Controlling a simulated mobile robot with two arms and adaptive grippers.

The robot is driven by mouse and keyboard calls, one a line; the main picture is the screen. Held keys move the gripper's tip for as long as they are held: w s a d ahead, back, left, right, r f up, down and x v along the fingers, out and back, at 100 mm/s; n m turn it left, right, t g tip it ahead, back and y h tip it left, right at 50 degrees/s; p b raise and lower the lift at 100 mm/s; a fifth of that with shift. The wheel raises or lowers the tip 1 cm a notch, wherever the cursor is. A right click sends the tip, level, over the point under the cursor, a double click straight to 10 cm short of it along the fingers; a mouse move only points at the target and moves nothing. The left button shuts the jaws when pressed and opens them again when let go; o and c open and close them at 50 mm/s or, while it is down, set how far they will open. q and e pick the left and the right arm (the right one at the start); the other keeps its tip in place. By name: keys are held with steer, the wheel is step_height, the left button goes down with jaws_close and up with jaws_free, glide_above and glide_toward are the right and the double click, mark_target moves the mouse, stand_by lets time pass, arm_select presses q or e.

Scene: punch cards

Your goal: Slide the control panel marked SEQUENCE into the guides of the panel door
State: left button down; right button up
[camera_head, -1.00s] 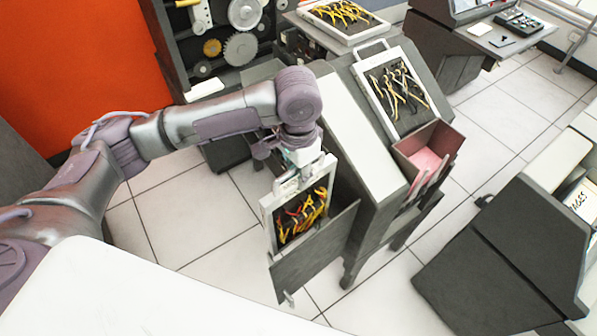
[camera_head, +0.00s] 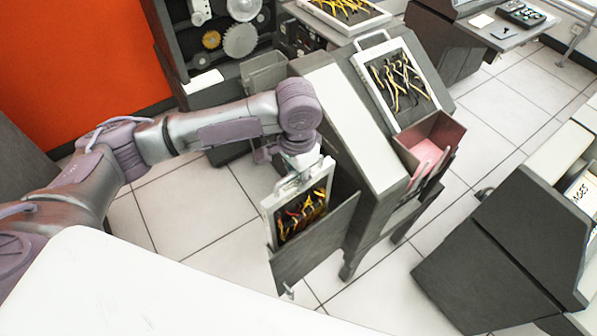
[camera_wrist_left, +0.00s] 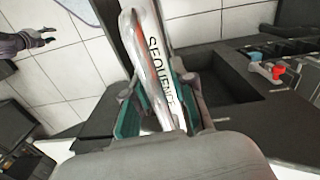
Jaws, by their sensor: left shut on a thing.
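The SEQUENCE control panel (camera_head: 302,212) is a white-framed board with yellow and red wires. It stands tilted against the inner side of the dark grey panel door (camera_head: 318,250), which hangs open on the machine's front. The panel's lower part is behind or close to the door's edge; whether it sits in the guides is hidden. My left gripper (camera_head: 298,163) is shut on the panel's top handle. In the left wrist view the panel's white edge with the word SEQUENCE (camera_wrist_left: 158,70) runs between the teal finger pads. My right gripper (camera_wrist_left: 40,38) appears small at upper left, away from the panel.
The grey machine (camera_head: 345,120) stands right beside the door. A second wired panel (camera_head: 398,85) lies on its sloped top, above a red-brown card hopper (camera_head: 430,145). A dark cabinet with gears (camera_head: 240,40) stands behind. Tiled floor is clear left of the door.

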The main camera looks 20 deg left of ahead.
mark_target(299, 193)
stand_by(0.4)
arm_select(q)
step_height(299, 193, down, 7)
steer(key=b, duration=0.1)
steer(key=shift+r, duration=0.15)
stand_by(0.9)
steer(key=shift+w, duration=0.1)
stand_by(0.4)
step_height(299, 193, down, 7)
steer(key=b, duration=0.2)
stand_by(1.0)
stand_by(0.4)
steer(key=shift+d+f+b, duration=0.1)
steer(key=shift+f+b, duration=0.6)
steer(key=shift+f, duration=0.65)
